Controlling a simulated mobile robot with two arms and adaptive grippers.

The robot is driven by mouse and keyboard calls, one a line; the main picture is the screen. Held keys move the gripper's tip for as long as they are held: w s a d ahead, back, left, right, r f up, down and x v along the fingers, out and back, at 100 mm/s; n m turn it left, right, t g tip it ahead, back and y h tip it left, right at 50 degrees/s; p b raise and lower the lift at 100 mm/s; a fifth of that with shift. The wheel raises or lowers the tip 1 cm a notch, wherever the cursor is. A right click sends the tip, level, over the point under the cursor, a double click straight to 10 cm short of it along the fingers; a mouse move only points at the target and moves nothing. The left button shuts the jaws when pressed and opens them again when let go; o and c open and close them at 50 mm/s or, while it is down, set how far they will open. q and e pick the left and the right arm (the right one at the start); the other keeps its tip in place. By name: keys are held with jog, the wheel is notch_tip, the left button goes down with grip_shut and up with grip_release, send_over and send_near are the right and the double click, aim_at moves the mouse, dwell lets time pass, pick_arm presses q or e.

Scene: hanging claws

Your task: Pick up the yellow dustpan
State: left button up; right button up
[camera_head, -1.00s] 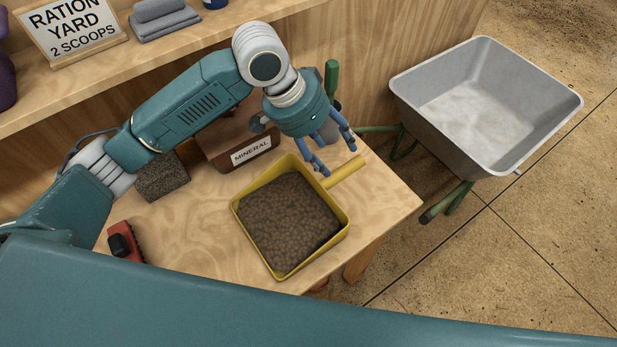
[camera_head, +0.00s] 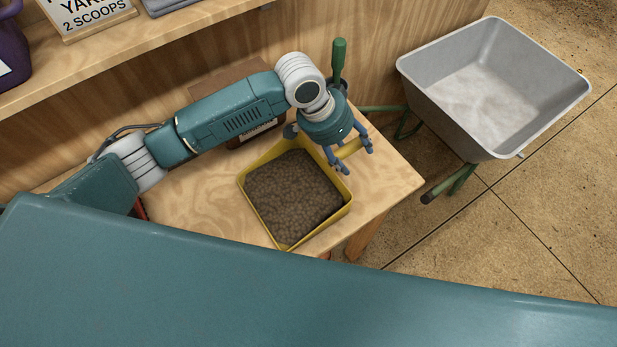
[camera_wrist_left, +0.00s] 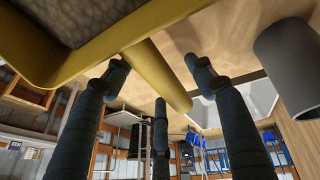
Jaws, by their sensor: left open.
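The yellow dustpan (camera_head: 245,197) lies on the wooden table, full of brown pellets (camera_head: 293,195). Its handle (camera_head: 350,148) points to the upper right, toward the table's corner. My left gripper (camera_head: 352,163) is open and over the handle, with its blue fingers pointing down. In the left wrist view the handle (camera_wrist_left: 158,75) runs between the open fingers (camera_wrist_left: 160,90), and the dustpan's rim (camera_wrist_left: 38,60) fills the upper left. I cannot tell whether any finger touches the handle. My right gripper is not in view.
A grey wheelbarrow (camera_head: 490,90) with green legs stands on the floor right of the table (camera_head: 385,190). A brown box (camera_head: 225,80) sits behind my left arm. A green-handled tool (camera_head: 339,62) stands upright close behind my gripper. A shelf (camera_head: 120,62) runs along the wall.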

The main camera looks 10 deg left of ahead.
pick_arm(q)
jog(key=shift+c, duration=0.6)
jog(key=c, duration=0.4)
grip_shut()
jog(key=shift+r, duration=0.1)
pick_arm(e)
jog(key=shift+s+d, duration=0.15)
pick_arm(q)
jog(key=shift+r, duration=0.1)
